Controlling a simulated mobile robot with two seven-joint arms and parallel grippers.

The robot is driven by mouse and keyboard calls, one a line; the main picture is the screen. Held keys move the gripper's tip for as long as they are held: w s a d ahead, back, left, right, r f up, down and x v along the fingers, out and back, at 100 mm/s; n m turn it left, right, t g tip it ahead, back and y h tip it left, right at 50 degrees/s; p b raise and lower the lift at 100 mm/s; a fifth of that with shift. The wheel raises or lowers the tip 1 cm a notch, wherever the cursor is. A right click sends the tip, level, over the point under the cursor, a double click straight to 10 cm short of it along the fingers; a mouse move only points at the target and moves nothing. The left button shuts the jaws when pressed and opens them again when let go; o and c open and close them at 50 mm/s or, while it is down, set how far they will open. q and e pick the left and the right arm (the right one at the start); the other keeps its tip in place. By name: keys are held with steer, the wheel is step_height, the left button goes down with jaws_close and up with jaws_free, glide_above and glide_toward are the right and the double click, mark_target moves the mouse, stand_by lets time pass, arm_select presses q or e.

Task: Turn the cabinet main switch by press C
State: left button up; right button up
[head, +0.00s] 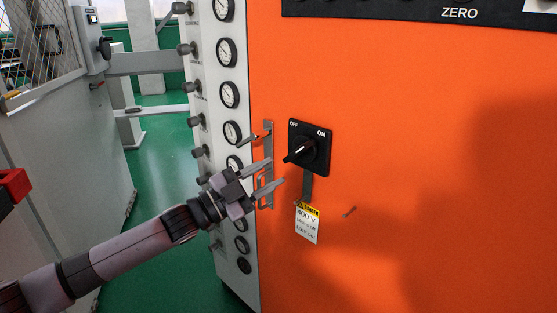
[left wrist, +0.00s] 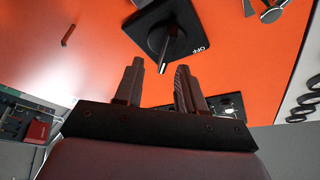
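The main switch (head: 309,148) is a black square plate with OFF and ON marks and a dark rotary handle on the orange cabinet (head: 420,210). Its handle points to the lower left in the head view. In the left wrist view the switch (left wrist: 157,32) sits beyond the fingertips, its handle pointing towards the gap between them. My left gripper (head: 277,173) is open and empty, just to the lower left of the switch. Its fingers also show in the left wrist view (left wrist: 158,82), apart from each other. My right gripper is not in view.
A metal latch handle (head: 267,165) is on the cabinet edge left of the switch. A yellow and white 400 V tag (head: 308,222) hangs below the switch. A white panel with several gauges (head: 229,95) stands at left. Green floor (head: 150,200) lies beyond.

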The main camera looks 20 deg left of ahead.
mark_target(292, 156)
arm_select(q)
steer(key=shift+a+r+p+x, duration=0.1)
steer(key=shift+r+x, duration=0.05)
steer(key=shift+x, duration=1.05)
steer(key=shift+a+r+p+x, duration=0.1)
steer(key=shift+r+p+x, duration=0.05)
steer(key=shift+x, duration=1)
steer(key=shift+a+r+p+x, duration=0.1)
steer(key=shift+x, duration=1.1)
steer(key=shift+w, duration=0.1)
jaws_close()
